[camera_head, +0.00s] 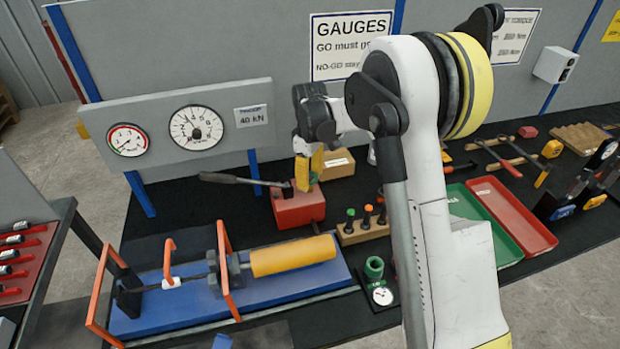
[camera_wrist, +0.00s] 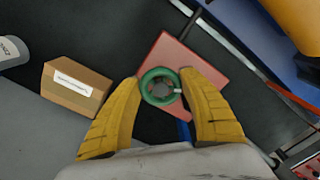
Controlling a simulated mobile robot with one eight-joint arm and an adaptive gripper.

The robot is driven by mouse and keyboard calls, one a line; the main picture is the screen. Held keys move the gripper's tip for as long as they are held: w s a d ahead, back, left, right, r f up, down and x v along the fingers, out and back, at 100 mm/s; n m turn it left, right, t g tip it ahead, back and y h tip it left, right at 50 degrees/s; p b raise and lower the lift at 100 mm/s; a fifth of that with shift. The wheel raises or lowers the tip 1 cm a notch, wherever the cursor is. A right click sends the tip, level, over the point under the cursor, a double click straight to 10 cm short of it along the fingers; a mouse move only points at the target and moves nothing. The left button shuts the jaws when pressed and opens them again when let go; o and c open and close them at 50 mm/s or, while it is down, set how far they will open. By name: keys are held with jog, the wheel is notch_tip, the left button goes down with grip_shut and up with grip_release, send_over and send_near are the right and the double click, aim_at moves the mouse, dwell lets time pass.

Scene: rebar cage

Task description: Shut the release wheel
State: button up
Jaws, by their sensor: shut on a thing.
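The release wheel (camera_wrist: 160,86) is a small green ring on the red pump block (camera_wrist: 185,65). In the wrist view it sits between the two yellow fingertips of my gripper (camera_wrist: 163,84), which touch it from both sides. My gripper is shut on the wheel. In the head view my gripper (camera_head: 308,172) points down at the red pump block (camera_head: 299,210), and the wheel is hidden behind the fingers there.
A black pump lever (camera_head: 232,179) reaches left from the block. A cardboard box (camera_head: 337,164) stands close behind. A blue bed with an orange cylinder (camera_head: 292,256) lies in front. Two dial gauges (camera_head: 196,128) and a 40 kN sign hang on the panel.

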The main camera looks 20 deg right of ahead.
jog(key=m, duration=0.6)
jog(key=shift+s+a+b, duration=0.1)
jog(key=shift+a+b, duration=0.05)
jog(key=shift+b, duration=0.15)
jog(key=m, duration=0.6)
jog(key=shift+a+m, duration=0.1)
jog(key=shift+m, duration=0.3)
jog(key=m, duration=0.6)
jog(key=shift+a+b, duration=0.1)
jog(key=shift+b, duration=0.2)
jog(key=m, duration=0.5)
jog(key=shift+w+m, duration=0.2)
jog(key=shift+m, duration=0.1)
jog(key=o, duration=1.2)
